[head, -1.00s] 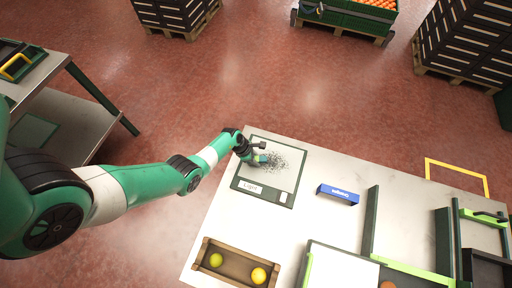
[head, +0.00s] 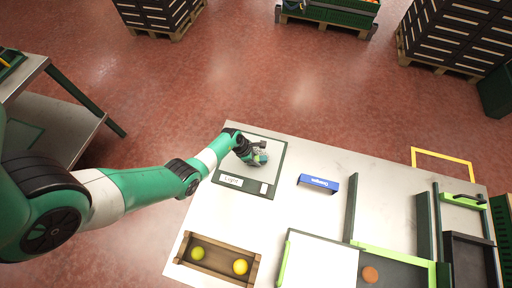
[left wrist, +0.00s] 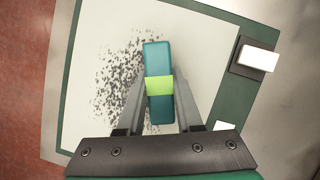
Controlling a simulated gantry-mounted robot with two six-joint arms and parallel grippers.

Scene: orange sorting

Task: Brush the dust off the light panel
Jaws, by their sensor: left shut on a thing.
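The light panel (head: 276,165) lies on the table, a pale plate with a dark green frame and a "Light" label (head: 231,181). My left gripper (head: 257,158) is over its upper middle, shut on a teal brush with a lime band (left wrist: 159,86). Dark dust (left wrist: 114,85) shows on the panel in the left wrist view, mostly left of the brush, with some specks right of it. I cannot tell whether the brush touches the panel. In the head view the gripper hides much of that area. A white switch (left wrist: 258,57) sits on the frame. My right gripper is not in view.
A blue box (head: 318,184) stands right of the panel. A wooden tray (head: 219,262) with two yellowish fruits is at the front left. Dark green dividers (head: 351,208) and an orange fruit (head: 370,274) are at the right. The table between panel and wooden tray is clear.

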